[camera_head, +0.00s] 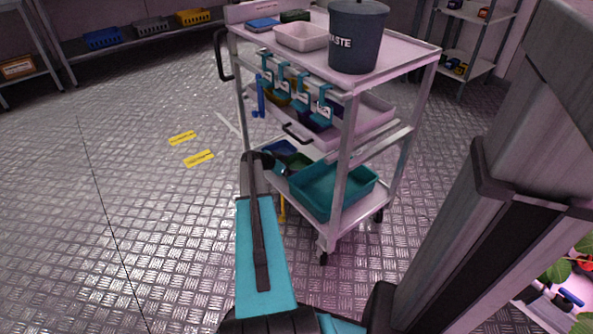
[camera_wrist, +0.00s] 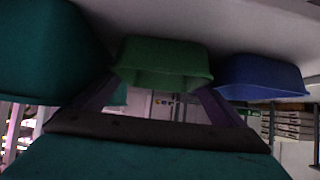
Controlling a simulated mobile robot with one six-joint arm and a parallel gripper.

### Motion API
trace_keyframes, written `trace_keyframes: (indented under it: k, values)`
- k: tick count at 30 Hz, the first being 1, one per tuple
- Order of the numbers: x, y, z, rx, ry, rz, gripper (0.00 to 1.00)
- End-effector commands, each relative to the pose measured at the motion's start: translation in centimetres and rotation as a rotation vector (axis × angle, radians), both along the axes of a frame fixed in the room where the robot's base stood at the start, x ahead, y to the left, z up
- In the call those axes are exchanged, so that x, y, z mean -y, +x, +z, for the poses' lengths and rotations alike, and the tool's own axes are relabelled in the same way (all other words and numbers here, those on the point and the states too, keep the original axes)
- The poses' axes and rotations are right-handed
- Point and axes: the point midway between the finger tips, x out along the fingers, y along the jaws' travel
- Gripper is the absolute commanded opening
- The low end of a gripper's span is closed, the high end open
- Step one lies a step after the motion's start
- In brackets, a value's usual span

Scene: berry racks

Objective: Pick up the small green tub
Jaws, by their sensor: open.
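The small green tub (camera_head: 297,162) sits on the bottom shelf of the trolley, between a blue tub (camera_head: 279,148) and a larger teal bin (camera_head: 330,186). My gripper (camera_head: 272,163) is at the near left side of that shelf, close to the green tub. In the wrist view, which looks upside down, the green tub (camera_wrist: 163,62) is ahead, between the two open fingers of my gripper (camera_wrist: 158,98). The finger ends are near its sides; whether they touch it I cannot tell. The gripper holds nothing.
In the wrist view the teal bin (camera_wrist: 50,50) is close on the left and the blue tub (camera_wrist: 258,78) on the right. A trolley post (camera_head: 343,165) and a pulled-out drawer (camera_head: 322,140) are above and beside the shelf.

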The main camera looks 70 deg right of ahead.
Motion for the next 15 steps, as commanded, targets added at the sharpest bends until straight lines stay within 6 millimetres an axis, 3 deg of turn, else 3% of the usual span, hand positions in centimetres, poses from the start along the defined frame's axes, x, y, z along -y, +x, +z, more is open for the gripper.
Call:
trace_keyframes:
  k: [3,8,15]
  values:
    - [-0.01,0.01,0.0,0.0,0.0,0.0,0.92]
    - [-0.02,0.01,0.0,0.0,0.0,0.0,0.68]
    - [-0.01,0.02,0.0,0.0,0.0,0.0,0.68]
